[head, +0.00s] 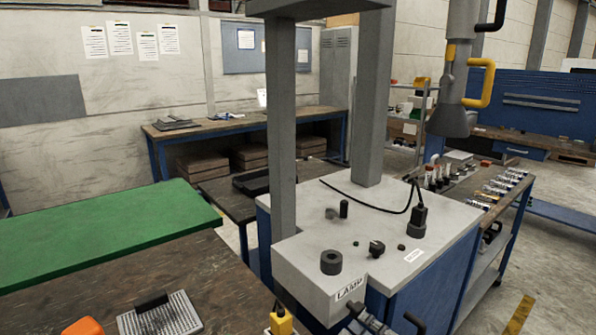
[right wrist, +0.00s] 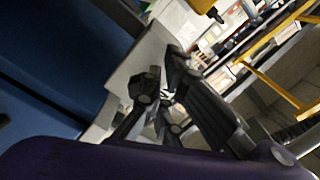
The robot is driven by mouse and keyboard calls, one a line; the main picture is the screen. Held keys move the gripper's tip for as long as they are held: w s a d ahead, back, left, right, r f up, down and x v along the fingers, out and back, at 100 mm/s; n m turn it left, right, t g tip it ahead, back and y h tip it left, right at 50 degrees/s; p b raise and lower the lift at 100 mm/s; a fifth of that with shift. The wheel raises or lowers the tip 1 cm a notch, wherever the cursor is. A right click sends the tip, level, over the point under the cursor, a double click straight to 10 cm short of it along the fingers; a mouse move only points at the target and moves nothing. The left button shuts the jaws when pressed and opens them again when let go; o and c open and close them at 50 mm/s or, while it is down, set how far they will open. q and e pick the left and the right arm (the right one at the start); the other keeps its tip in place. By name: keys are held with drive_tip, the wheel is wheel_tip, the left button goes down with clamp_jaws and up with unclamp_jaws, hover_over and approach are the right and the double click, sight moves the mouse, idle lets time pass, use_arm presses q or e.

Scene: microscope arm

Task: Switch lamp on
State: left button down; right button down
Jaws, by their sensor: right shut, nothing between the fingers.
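A grey and blue bench unit (head: 300,268) carries a white label reading LAMP (head: 350,290) on its front edge. On its top are a thick round black knob (head: 331,262), a small black switch-like part (head: 376,248) and smaller black buttons (head: 401,247). I cannot tell which of these works the lamp, or whether it is lit. My right gripper (head: 360,318) is at the bottom edge of the head view, just in front of and below the LAMP label. In the right wrist view its dark fingers (right wrist: 165,103) are together and empty, near the pale unit edge. My left gripper is not in view.
Two grey posts (head: 368,100) rise from the unit. A black plug with a cable (head: 417,220) stands on it. A green-topped table (head: 110,235) is left, a cart with small parts (head: 500,185) right. A grey hanging tool with yellow handle (head: 455,90) is above.

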drive_tip(key=shift+v, duration=2.8)
drive_tip(key=shift+f, duration=0.15)
